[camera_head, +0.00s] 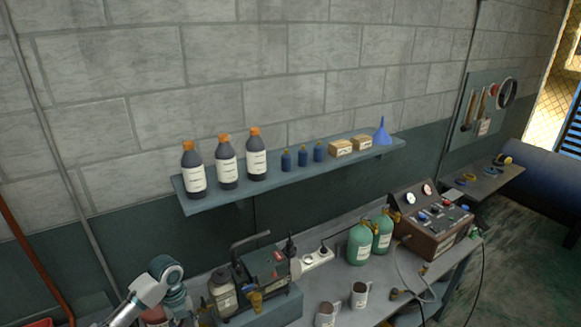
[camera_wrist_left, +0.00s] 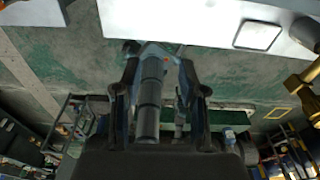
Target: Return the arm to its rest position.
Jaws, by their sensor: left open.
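My left arm (camera_head: 150,292) comes in at the lower left of the head view, bent beside the workbench (camera_head: 335,278). Its gripper is out of that view or hidden. In the left wrist view my left gripper (camera_wrist_left: 158,72) is open, with its two dark fingers apart. A dark ribbed cylindrical part shows between and beyond the fingers; I cannot tell whether anything touches it. My right gripper is in neither view.
A pump-like machine (camera_head: 262,268) stands near my arm, with green bottles (camera_head: 361,243) and a gauge box (camera_head: 435,222) farther right. Two mugs (camera_head: 359,294) stand at the front. A wall shelf (camera_head: 290,176) holds dark bottles. A brass part (camera_wrist_left: 304,78) shows at right in the wrist view.

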